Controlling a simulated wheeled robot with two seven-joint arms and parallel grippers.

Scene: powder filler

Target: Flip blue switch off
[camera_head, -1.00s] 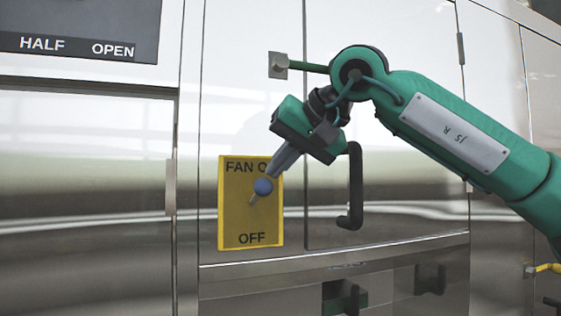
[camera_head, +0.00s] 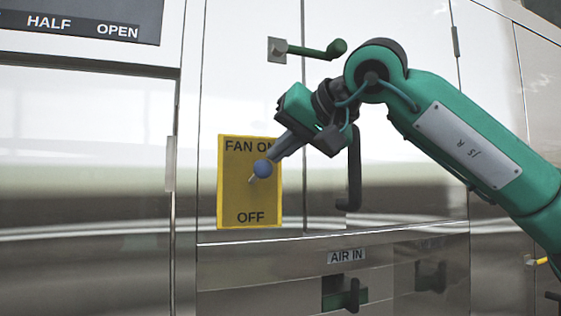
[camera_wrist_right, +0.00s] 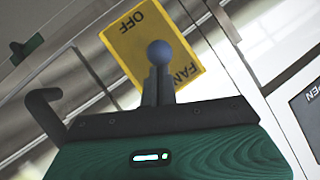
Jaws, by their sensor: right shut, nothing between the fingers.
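The blue switch is a short lever with a blue ball knob (camera_head: 262,168) on a yellow plate (camera_head: 232,205) marked FAN ON at top and OFF at bottom. Its lever tilts up toward ON in the head view. My right gripper (camera_head: 278,151) is shut and empty, its fingertips right at the upper right of the knob. In the right wrist view, the knob (camera_wrist_right: 159,52) shows just beyond the closed fingertips (camera_wrist_right: 158,84). I cannot tell whether they touch it. My left gripper is not in view.
A dark vertical door handle (camera_head: 354,185) stands just right of the gripper. A green lever (camera_head: 318,51) sticks out above it. The steel panel left of the plate is clear.

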